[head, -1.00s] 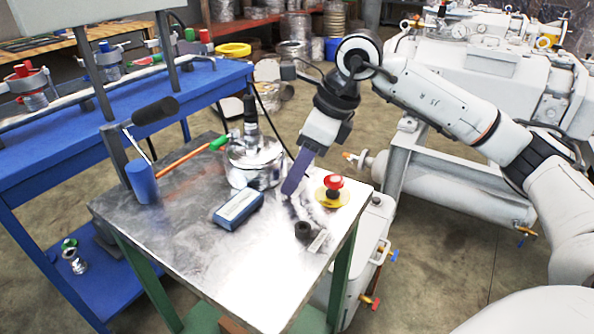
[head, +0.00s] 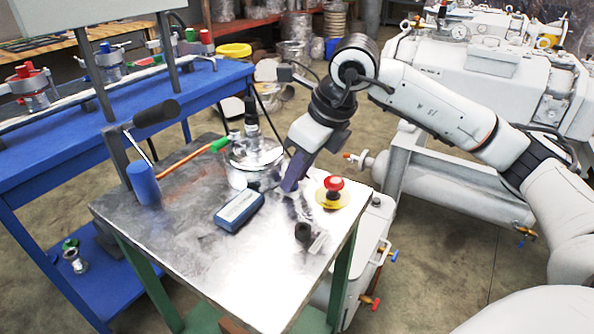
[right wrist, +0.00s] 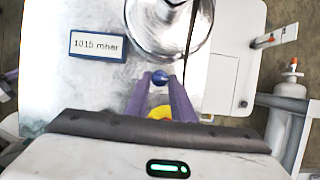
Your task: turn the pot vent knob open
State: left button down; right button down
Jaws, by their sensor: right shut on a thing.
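The shiny metal pot (head: 240,160) stands at the back of the metal-topped table, and its round body (right wrist: 165,25) fills the top of the right wrist view. The small blue vent knob (right wrist: 160,77) sits at the pot's near side. My right gripper (right wrist: 161,82) has its purple fingertips shut on the knob, one finger on each side. In the head view my right gripper (head: 290,186) reaches down beside the pot's right side, and the knob is hidden there. My left gripper is not in view.
A blue gauge box (head: 239,209) reads 1015 mbar in the wrist view (right wrist: 95,46). A red stop button (head: 333,183) on a yellow base stands right of my gripper. A small black cylinder (head: 303,231) is nearer the front. The table's front left is clear.

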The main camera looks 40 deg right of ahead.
jog(key=c, duration=1.5)
grip_release()
jog(key=shift+r, duration=0.1)
jog(key=p+v, duration=0.2)
jog(key=v, duration=0.8)
jog(key=shift+s, duration=0.15)
